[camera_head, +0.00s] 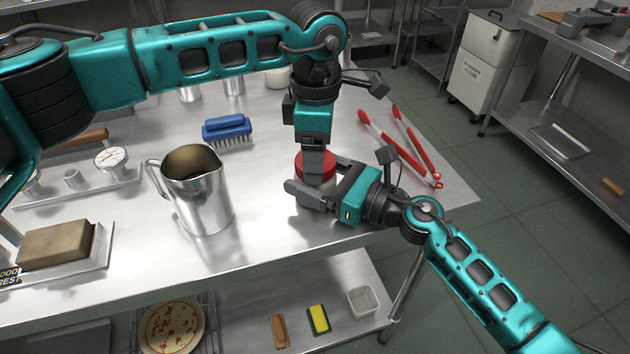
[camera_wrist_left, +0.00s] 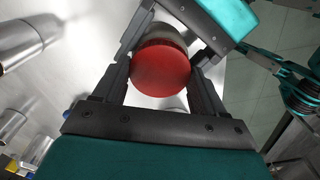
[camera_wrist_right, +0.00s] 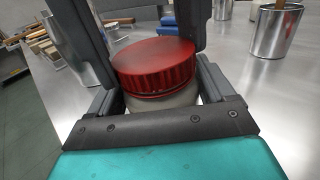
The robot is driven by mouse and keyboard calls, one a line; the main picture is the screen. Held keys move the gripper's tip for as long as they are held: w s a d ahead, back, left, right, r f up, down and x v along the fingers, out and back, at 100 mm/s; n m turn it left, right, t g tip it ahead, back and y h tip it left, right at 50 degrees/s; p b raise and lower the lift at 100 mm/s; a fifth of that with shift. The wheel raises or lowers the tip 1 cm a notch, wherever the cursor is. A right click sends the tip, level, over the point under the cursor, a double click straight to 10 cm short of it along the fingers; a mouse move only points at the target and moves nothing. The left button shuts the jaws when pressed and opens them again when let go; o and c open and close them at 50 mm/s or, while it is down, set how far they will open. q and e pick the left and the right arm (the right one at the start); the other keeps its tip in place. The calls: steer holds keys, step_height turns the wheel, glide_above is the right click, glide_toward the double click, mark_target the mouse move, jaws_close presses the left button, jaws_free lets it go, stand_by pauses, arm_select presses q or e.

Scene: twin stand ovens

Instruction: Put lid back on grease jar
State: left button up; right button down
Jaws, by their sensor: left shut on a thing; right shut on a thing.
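The red lid (camera_head: 316,165) sits on top of the grease jar (camera_head: 309,196) near the table's front right. In the right wrist view the ribbed lid (camera_wrist_right: 154,65) covers the pale jar body (camera_wrist_right: 162,101); whether it is fully seated I cannot tell. My left gripper (camera_head: 318,160) comes down from above and is shut on the lid; its fingers flank the lid (camera_wrist_left: 161,70) in the left wrist view. My right gripper (camera_head: 312,192) reaches in from the right, low down, and is shut around the jar body. The jar is mostly hidden by the grippers.
A steel pitcher (camera_head: 196,195) stands left of the jar. A blue brush (camera_head: 227,130) lies behind, and red tongs (camera_head: 401,145) lie to the right. A brown block (camera_head: 57,243) rests at the far left. The table's front edge (camera_head: 270,261) is close to the jar.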

arm_select(q)
steer(key=m, duration=0.7)
steer(key=o, duration=1.2)
steer(key=shift+r, duration=0.1)
step_height(320, 180, up, 12)
steer(key=shift+f, duration=0.1)
arm_select(e)
jaws_free()
